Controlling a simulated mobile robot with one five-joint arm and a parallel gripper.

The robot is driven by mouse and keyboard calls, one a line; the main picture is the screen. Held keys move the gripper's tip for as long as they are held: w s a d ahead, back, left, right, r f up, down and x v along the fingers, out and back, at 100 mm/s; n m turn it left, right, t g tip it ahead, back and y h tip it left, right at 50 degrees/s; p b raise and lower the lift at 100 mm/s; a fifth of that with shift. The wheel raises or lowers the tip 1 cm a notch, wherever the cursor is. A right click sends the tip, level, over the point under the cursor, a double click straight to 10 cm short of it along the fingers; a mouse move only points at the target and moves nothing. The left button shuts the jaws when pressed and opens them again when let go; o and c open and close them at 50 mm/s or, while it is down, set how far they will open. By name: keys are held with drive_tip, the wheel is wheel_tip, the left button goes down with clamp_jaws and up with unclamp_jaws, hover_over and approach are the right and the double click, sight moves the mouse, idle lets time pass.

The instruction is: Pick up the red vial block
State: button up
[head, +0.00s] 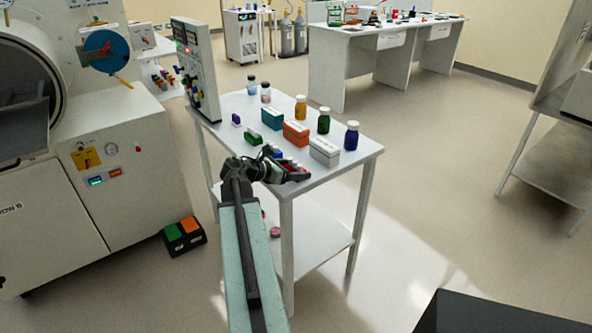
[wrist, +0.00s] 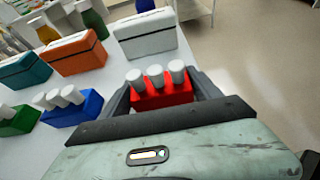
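The red vial block (wrist: 163,94) holds a row of 3 white-capped vials. In the wrist view it sits between the two fingers of my gripper (wrist: 163,88), with one dark finger on each side. The fingers stand wide apart; any contact with the block's sides is hard to make out. In the head view, my gripper (head: 291,172) is low at the front edge of the white table (head: 335,172). There only a small bit of red shows by it, and the rest of the block is hidden.
A blue vial block (wrist: 73,109) and a green vial block (wrist: 20,122) stand left of the red one. Behind are grey (head: 324,153), orange (head: 296,134) and teal (head: 272,119) boxes, then several bottles. A control panel (head: 196,72) stands at the table's left end.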

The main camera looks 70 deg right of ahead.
drive_tip(key=c, duration=0.6)
drive_tip(key=shift+o, duration=0.2)
